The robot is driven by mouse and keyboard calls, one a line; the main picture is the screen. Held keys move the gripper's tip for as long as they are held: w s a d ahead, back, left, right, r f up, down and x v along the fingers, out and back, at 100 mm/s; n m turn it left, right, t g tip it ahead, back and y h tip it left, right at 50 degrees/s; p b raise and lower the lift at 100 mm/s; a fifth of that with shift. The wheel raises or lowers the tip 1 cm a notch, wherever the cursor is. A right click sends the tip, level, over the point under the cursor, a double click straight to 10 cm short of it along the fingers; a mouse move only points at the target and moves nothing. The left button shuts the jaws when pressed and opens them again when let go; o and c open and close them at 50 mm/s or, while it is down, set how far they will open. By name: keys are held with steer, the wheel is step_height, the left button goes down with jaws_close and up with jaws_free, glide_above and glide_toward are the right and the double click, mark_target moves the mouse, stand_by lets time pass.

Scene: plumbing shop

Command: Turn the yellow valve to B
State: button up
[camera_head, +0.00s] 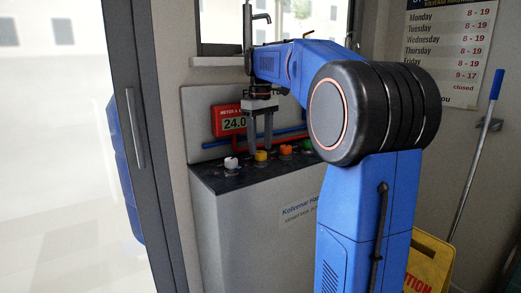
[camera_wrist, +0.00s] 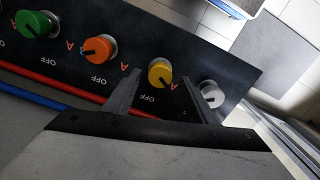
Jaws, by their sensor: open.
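The yellow valve (camera_head: 260,155) is a round knob on the dark top of a grey counter. In the wrist view the yellow valve (camera_wrist: 160,71) has a dark pointer slanting to the lower right, roughly towards a red letter A; OFF is printed below it. No B can be read. My gripper (camera_head: 260,147) points down, just above the yellow valve. In the wrist view my gripper (camera_wrist: 161,77) is open, one finger on each side of the yellow valve; whether they touch it I cannot tell.
A white knob (camera_wrist: 211,94) is close by the right finger. An orange knob (camera_wrist: 98,49) and a green knob (camera_wrist: 35,25) stand to the left. Red pipe (camera_wrist: 60,83) and blue pipe (camera_wrist: 35,95) run beside the row. A red meter (camera_head: 229,120) is behind.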

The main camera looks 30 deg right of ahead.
steer(key=shift+f, duration=1.15)
steer(key=shift+c, duration=0.6)
steer(key=c, duration=0.9)
